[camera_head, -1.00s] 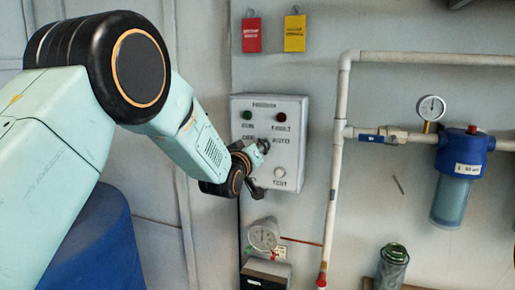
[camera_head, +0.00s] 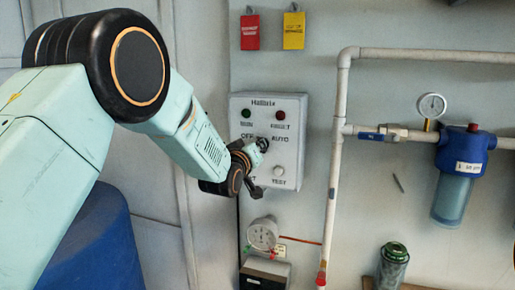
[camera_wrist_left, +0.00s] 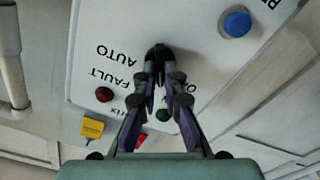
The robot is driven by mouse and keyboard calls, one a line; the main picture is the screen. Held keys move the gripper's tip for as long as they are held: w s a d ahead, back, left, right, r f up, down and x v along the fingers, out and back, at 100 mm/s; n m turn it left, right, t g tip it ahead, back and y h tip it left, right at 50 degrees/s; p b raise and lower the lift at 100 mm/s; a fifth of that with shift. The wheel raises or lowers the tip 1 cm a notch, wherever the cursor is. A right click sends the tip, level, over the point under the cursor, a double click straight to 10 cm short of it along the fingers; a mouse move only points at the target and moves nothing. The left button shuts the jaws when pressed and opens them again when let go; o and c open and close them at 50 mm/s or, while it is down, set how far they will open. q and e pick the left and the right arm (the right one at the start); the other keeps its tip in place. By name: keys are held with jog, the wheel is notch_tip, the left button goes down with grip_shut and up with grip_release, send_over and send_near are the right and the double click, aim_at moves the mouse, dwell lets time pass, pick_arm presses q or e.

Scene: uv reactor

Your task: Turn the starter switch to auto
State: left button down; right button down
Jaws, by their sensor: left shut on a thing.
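The starter box (camera_head: 284,112) is a pale panel on the wall. It carries a green lamp, a red lamp (camera_head: 280,115), OFF and AUTO labels and a round test button (camera_head: 279,171). My left gripper (camera_head: 262,145) is at the switch between OFF and AUTO. In the left wrist view the panel (camera_wrist_left: 190,30) appears upside down, and my left gripper (camera_wrist_left: 158,52) is shut on the dark starter switch (camera_wrist_left: 158,48). The fingers hide most of the switch, so its pointing direction cannot be told. My right gripper is not in view.
A white pipe (camera_head: 334,190) runs down the wall right of the box. A blue filter (camera_head: 462,150) and a gauge (camera_head: 432,105) are farther right. A round meter (camera_head: 263,234) is below the box. Red and yellow tags (camera_head: 294,31) hang above.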

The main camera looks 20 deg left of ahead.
pick_arm(q)
jog(key=m+b, duration=0.3)
jog(key=m, duration=0.8)
jog(key=shift+d+b, duration=0.2)
jog(key=shift+b, duration=0.1)
jog(key=shift+m, duration=0.4)
jog(key=c, duration=1.4)
grip_release()
jog(key=shift+c, duration=0.2)
jog(key=shift+s, duration=0.1)
